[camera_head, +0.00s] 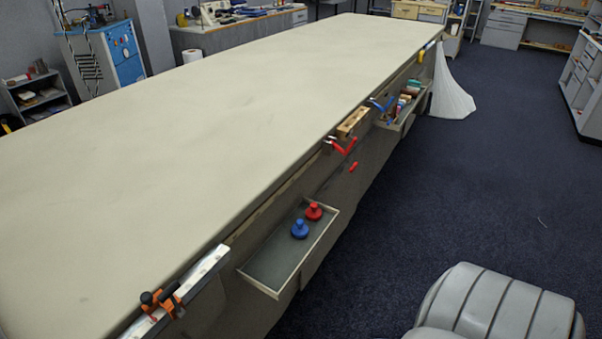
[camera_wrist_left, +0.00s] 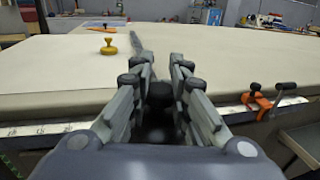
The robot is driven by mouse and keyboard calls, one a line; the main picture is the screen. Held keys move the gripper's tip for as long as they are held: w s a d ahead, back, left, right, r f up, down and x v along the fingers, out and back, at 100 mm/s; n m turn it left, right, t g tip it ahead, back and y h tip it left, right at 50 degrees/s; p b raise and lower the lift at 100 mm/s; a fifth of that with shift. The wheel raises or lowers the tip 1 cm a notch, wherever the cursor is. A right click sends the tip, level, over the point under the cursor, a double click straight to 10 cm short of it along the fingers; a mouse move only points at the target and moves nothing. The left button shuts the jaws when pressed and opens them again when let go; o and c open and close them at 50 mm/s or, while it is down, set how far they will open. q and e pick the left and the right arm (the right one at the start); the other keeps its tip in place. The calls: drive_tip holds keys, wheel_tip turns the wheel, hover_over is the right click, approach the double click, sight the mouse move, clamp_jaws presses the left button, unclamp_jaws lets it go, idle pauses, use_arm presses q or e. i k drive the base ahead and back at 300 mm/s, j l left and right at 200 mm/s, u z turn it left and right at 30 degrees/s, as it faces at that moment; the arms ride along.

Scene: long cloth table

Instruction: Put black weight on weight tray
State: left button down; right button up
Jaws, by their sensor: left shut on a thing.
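The weight tray (camera_head: 264,276) sticks out from the table's side in the head view. It holds a blue weight (camera_head: 300,229) and a red weight (camera_head: 313,211) at its far end; its near part is bare. In the left wrist view, my left gripper (camera_wrist_left: 160,72) is shut on a dark, round thing that looks like the black weight (camera_wrist_left: 158,96), partly hidden between the fingers. A yellow weight (camera_wrist_left: 108,47) stands on the tabletop beyond and to the left. The head view shows neither gripper, and my right gripper is in no view.
The long cloth table (camera_head: 200,110) is largely clear. An orange and black clamp (camera_head: 162,300) sits on its near edge. Farther along its side are a wooden block (camera_head: 353,122), red-handled tools (camera_head: 343,146) and a filled tool tray (camera_head: 394,125). The dark floor (camera_head: 480,190) is open.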

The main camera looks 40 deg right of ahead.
sight(266, 272)
drive_tip(key=k+z, duration=0.2)
drive_tip(key=z, duration=0.15)
drive_tip(key=k+l+z, duration=0.1)
drive_tip(key=z, duration=0.25)
drive_tip(key=i+l+z, duration=0.5)
drive_tip(key=i+l, duration=0.15)
drive_tip(key=l, duration=0.15)
drive_tip(key=i+l, duration=0.25)
